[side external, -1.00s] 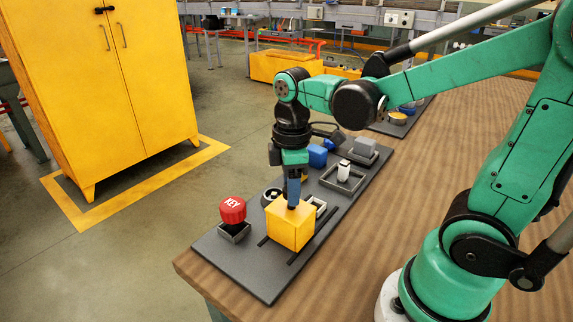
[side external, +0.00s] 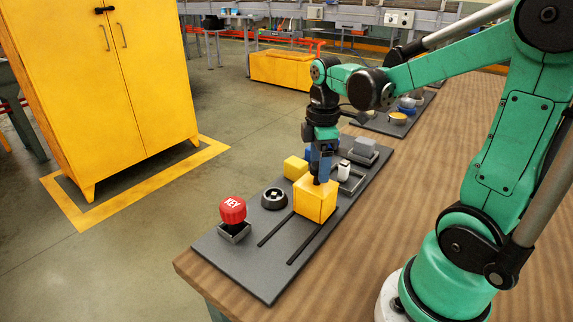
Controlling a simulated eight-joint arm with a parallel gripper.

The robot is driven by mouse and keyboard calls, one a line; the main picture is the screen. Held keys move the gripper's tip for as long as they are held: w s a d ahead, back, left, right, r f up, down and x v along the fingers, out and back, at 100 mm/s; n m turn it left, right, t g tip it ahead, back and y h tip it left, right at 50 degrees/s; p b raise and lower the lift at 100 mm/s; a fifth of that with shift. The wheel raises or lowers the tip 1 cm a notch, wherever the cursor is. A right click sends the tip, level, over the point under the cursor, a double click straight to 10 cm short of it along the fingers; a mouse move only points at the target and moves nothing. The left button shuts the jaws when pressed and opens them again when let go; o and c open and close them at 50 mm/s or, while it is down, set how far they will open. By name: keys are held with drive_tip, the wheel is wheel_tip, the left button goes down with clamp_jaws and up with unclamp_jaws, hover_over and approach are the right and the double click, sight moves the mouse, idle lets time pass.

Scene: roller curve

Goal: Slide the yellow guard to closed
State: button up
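The yellow guard (side external: 314,204) is a box on two dark parallel rails (side external: 304,242) of the grey panel. It sits at the far end of the rails, and their near stretch is bare. My gripper (side external: 318,180) points down at the guard's top, its blue fingers together at the small dark knob there. It looks shut on the guard by this knob, though the fingertips are small in view. What lies under or behind the guard is hidden.
A yellow block (side external: 296,168), a white switch (side external: 344,170) and a grey block (side external: 365,147) stand farther back. Bare wooden table (side external: 395,215) lies to the right.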

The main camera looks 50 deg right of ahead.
drive_tip(key=shift+r, duration=0.1)
drive_tip(key=shift+r, duration=2.7)
drive_tip(key=shift+a, duration=0.1)
drive_tip(key=a+f+m+t, duration=0.2)
drive_tip(key=a+m+t, duration=0.5)
drive_tip(key=a, duration=0.4)
drive_tip(key=shift+f+m, duration=0.25)
drive_tip(key=shift+m, duration=0.65)
drive_tip(key=shift+w, duration=0.1)
